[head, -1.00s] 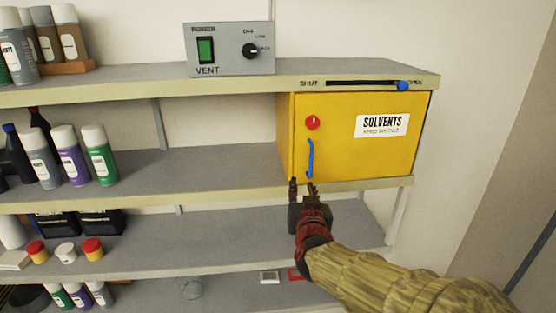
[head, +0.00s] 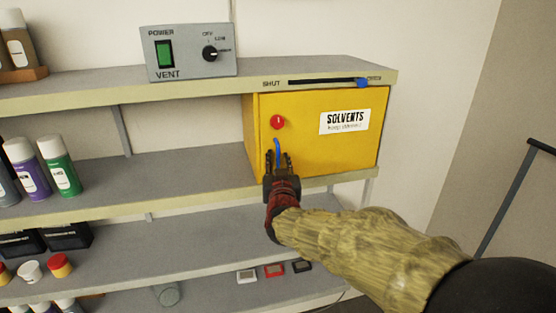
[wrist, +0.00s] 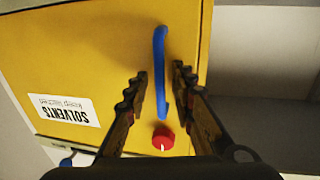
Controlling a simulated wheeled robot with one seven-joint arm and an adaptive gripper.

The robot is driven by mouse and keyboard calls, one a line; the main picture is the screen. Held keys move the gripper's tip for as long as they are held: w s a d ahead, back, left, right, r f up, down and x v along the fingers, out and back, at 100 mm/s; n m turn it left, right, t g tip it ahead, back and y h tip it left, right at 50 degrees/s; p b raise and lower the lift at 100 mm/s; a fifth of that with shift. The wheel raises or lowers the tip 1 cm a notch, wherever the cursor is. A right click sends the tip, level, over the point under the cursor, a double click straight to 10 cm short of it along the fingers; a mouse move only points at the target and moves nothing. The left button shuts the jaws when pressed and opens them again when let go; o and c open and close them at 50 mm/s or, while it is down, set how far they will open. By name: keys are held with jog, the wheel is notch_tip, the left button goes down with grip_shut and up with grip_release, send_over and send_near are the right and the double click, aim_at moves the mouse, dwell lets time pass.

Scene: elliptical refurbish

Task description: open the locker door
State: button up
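The yellow locker (head: 340,155) sits on the middle shelf and its door is shut. Its door carries a white SOLVENTS label (head: 344,121), a red round knob (head: 277,122) and a blue vertical handle (head: 277,147). My gripper (head: 279,160) is in front of the door at the handle's lower part. In the wrist view the blue handle (wrist: 160,70) stands between the two spread fingers of my gripper (wrist: 157,80), with a gap on each side. The red knob (wrist: 163,138) shows below the handle there. The handle's lower end is hidden by my gripper in the head view.
A slider with a blue knob (head: 361,83) on the shelf edge above sits at the OPEN end. A grey VENT box (head: 188,52) stands on the top shelf. Several spray cans (head: 60,165) stand at the left. The shelf left of the locker (head: 180,170) is clear.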

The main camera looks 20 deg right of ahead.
jog(key=c, duration=0.3)
grip_shut()
dwell(0.6)
